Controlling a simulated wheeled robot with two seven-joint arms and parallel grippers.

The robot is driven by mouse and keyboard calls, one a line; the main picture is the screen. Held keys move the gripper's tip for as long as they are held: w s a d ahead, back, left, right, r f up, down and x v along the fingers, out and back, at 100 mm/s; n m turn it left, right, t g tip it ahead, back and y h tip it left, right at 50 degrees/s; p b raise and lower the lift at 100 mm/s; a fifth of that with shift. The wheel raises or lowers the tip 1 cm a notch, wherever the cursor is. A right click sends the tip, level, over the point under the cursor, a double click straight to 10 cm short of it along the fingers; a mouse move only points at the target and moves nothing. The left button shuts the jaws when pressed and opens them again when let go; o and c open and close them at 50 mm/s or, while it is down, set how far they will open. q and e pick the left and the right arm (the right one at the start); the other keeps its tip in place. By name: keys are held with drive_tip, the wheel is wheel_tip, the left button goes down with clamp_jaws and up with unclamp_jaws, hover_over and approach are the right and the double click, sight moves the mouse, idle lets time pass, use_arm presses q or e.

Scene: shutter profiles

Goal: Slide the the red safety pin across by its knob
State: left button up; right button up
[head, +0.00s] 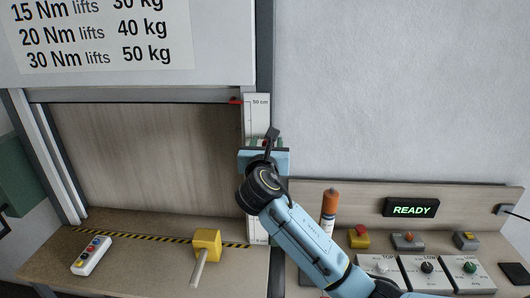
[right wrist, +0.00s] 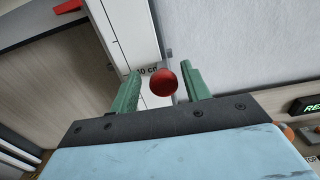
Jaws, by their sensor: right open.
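The red round knob (right wrist: 163,82) of the safety pin shows in the right wrist view, on the frame post beside the white scale strip. My right gripper (right wrist: 162,76) is open, with one green finger on each side of the knob. A gap shows between the knob and each finger, and I see no contact. In the head view my right gripper (head: 264,143) is at the post, below the scale's 50 cm mark, and mostly hides the knob. The pin's shaft is largely hidden. My left gripper is not in view.
The white scale (head: 257,115) runs up the post, with a red pointer (head: 235,101) near its top. A wooden shutter panel (head: 150,160) is left of it. Below are a yellow block with a handle (head: 207,243), a button box (head: 91,254), an orange-topped cylinder (head: 329,205) and a READY sign (head: 411,208).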

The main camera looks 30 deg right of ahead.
drive_tip(key=b+v, duration=0.1)
drive_tip(key=v, duration=1.2)
drive_tip(key=shift+b, duration=0.3)
drive_tip(key=shift+s, duration=0.1)
